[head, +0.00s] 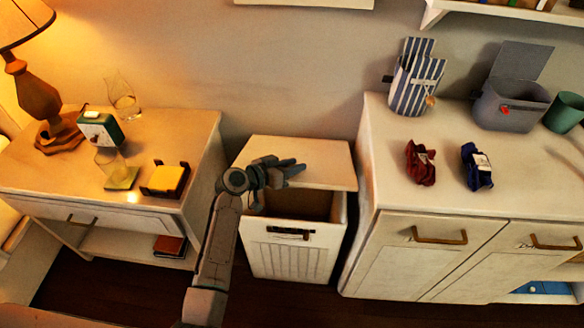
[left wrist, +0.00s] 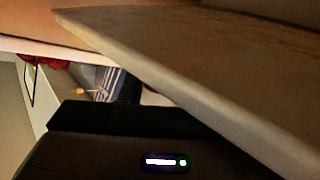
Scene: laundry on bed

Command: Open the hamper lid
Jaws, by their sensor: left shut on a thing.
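The hamper (head: 290,250) is a white box with a slatted front and a dark handle, standing between the nightstand and the dresser. Its pale lid (head: 320,160) is raised at the front, leaving a dark gap above the front wall. My left gripper (head: 290,172) is at the lid's left part, shut on the lid. In the left wrist view the lid (left wrist: 200,70) runs diagonally as a large pale slab close to the camera. The fingertips are hidden there. My right gripper is in neither view.
The dresser (head: 480,210) at right bears red (head: 420,163) and blue (head: 477,167) bundles and a grey bin (head: 510,105). Both stand close beside the hamper.

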